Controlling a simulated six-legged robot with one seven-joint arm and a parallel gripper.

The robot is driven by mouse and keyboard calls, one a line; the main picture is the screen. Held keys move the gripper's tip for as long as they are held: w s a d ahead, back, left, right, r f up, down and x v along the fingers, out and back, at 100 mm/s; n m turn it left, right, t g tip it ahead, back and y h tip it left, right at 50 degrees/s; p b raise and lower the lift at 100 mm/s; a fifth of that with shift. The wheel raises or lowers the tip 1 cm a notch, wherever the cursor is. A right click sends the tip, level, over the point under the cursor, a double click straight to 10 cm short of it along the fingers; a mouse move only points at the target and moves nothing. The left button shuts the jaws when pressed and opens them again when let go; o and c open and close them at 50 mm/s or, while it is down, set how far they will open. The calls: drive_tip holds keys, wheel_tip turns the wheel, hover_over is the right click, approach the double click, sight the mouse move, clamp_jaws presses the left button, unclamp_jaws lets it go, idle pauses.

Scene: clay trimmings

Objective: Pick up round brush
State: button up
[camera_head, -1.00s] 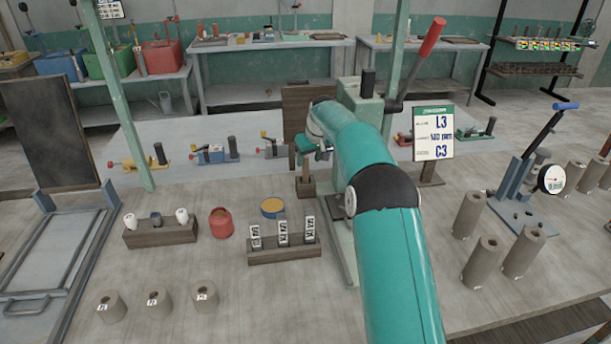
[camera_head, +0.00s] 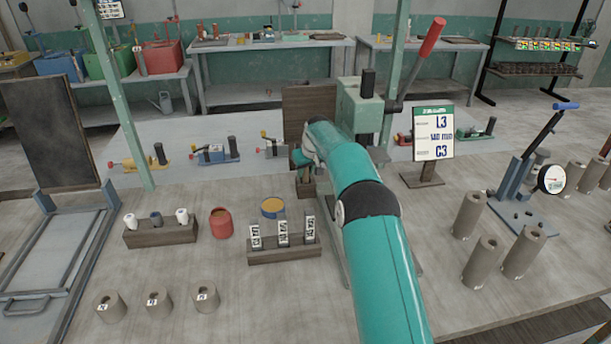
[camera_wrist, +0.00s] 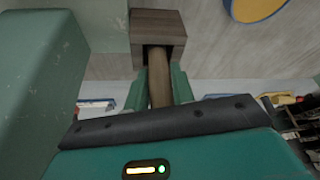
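In the wrist view a round brown wooden handle (camera_wrist: 158,82), seemingly the round brush, runs into the slot of a wooden block (camera_wrist: 157,38). My gripper (camera_wrist: 159,78) has one green finger on each side of the handle. I cannot tell whether the fingers press on it or leave a small gap. The brush's bristles are not visible. In the head view my gripper (camera_head: 303,158) is just above the wooden block (camera_head: 307,188), beside the green press (camera_head: 360,112); my wrist hides most of the handle.
A blue-rimmed tin (camera_head: 272,208), a red pot (camera_head: 221,222) and a rack of labelled pieces (camera_head: 284,254) stand in front of the block. A wooden board (camera_head: 303,100) stands behind. The press column stands close on the right. Grey clay cylinders (camera_head: 486,257) stand further right.

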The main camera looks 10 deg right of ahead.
clamp_jaws()
wheel_tip(320, 180, up, 10)
drive_tip(key=shift+r, duration=0.1)
idle(0.6)
